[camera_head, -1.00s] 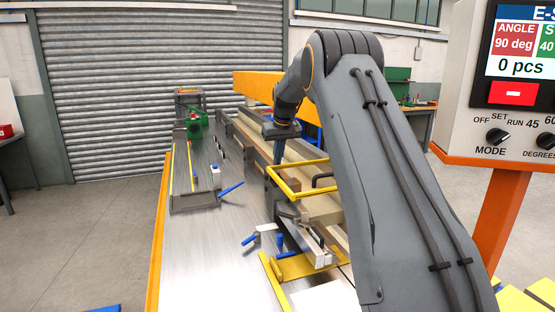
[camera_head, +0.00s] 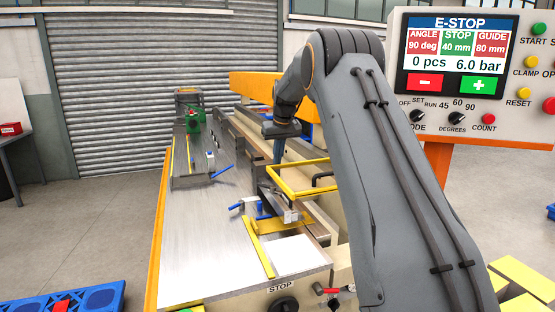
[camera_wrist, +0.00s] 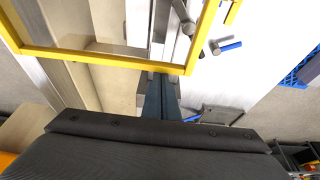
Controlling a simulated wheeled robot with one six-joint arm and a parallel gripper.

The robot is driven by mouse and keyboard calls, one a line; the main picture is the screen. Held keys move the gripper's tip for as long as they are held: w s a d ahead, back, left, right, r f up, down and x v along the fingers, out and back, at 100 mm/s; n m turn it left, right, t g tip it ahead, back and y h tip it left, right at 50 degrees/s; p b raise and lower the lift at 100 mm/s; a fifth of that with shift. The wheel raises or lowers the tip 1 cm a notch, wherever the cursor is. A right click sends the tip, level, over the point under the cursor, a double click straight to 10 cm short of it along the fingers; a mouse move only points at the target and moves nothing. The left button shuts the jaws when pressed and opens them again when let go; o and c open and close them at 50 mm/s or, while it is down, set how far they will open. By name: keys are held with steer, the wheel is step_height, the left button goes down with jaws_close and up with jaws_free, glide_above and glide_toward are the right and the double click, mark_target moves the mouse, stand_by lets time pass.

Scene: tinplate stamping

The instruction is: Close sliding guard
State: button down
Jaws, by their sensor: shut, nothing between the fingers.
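The sliding guard is a yellow rectangular frame (camera_head: 298,194) with a dark handle (camera_head: 324,178), over the long bed of the machine at the right side of the steel table. It also shows in the wrist view (camera_wrist: 115,57). My gripper (camera_head: 278,160) points down at the far left corner of the frame, its fingers shut and empty. In the wrist view the blue-grey fingers (camera_wrist: 168,90) are right beside the frame's corner bar. I cannot tell whether they touch it. My arm hides the right part of the guard.
A yellow angle stop (camera_head: 262,250), a white sheet (camera_head: 292,255) and blue-handled clamps (camera_head: 245,206) lie at the table's near end. The control panel (camera_head: 475,75) stands at the right. A blue pallet (camera_head: 75,298) is at lower left. Bare steel (camera_head: 205,235) is clear.

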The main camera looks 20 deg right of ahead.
steer(key=shift+s, duration=0.45)
steer(key=shift+w, duration=0.35)
